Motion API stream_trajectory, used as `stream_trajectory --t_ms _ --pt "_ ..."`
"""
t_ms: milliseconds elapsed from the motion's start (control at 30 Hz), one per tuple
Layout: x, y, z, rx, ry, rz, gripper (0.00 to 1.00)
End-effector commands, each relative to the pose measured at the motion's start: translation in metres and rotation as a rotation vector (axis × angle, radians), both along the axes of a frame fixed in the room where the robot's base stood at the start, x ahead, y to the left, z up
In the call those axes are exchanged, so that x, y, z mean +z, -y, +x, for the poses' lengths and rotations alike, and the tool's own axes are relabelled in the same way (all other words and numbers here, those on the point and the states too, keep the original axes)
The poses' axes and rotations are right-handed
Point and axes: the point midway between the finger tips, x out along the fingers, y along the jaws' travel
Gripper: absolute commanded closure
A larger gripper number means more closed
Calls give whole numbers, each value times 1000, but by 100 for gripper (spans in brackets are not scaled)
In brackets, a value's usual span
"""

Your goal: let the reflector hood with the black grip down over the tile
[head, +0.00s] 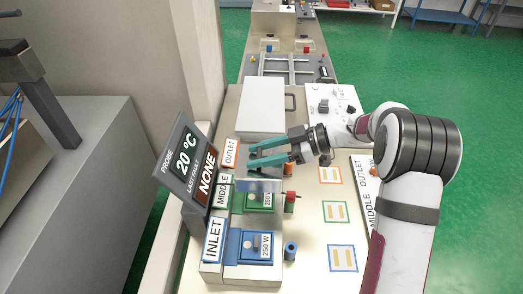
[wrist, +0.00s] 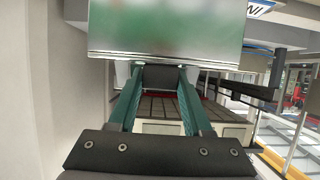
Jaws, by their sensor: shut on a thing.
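My gripper (head: 250,156) has teal fingers and is shut on the black grip (wrist: 160,77) of the reflector hood. The hood (wrist: 165,30) shows as a shiny metal face with green reflections at the top of the wrist view. My fingers and the hood hide the outlet end in the head view, and I cannot tell the hood's gap to the tile.
The green middle station (head: 258,201) and blue inlet station (head: 256,246) stand in the row. A probe display (head: 190,163) reading 20 °C leans at the left. Marked pads (head: 335,211) lie flat on the right.

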Motion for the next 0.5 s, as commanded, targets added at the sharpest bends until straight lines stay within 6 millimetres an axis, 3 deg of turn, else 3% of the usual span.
stream_trajectory --t_ms 300,500 --pt "-38 0 0 -1 -2 1 100" --pt "-53 0 0 -2 -2 1 100"
